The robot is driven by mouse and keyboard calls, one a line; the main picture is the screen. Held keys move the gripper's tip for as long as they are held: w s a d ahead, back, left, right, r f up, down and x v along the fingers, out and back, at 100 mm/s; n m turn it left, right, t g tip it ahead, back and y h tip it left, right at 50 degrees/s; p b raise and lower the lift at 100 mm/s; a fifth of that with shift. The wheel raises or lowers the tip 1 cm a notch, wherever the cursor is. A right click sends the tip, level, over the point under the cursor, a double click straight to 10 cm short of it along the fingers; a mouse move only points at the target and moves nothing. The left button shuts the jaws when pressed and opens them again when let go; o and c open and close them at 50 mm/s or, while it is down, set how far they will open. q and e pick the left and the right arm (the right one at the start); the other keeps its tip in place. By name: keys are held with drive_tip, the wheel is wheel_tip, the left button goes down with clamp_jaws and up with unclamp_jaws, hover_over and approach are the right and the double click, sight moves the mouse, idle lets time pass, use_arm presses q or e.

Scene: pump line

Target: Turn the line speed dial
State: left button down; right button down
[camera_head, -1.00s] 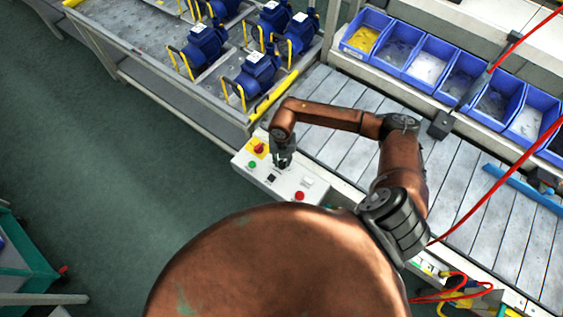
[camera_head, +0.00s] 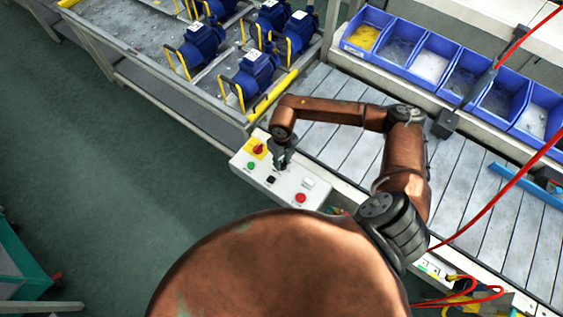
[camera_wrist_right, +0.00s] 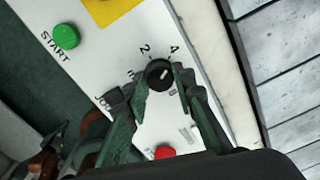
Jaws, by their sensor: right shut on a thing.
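The line speed dial (camera_wrist_right: 159,75) is a round black knob with a pale pointer mark, on a white control panel (camera_head: 243,158). In the right wrist view, printed marks, among them 2 and 4, stand around it. The pointer slants between lower left and upper right. My right gripper (camera_wrist_right: 160,78) is shut on the dial, one finger on each side. In the head view, my right gripper (camera_head: 282,162) comes down on the panel from above and hides the dial. My left gripper is not in view.
The panel also has a green START button (camera_wrist_right: 66,37), a red button (camera_head: 300,198) and a red-on-yellow switch (camera_head: 257,149). Blue pumps (camera_head: 248,72) stand on a rack beyond. A slatted conveyor (camera_head: 345,150) and blue bins (camera_head: 437,58) lie right.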

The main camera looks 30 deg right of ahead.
sight(282, 163)
drive_tip(key=shift+s, duration=0.1)
idle(0.3)
drive_tip(key=c, duration=1.6)
unclamp_jaws()
drive_tip(key=shift+r, duration=0.1)
wheel_tip(282, 163, up, 12)
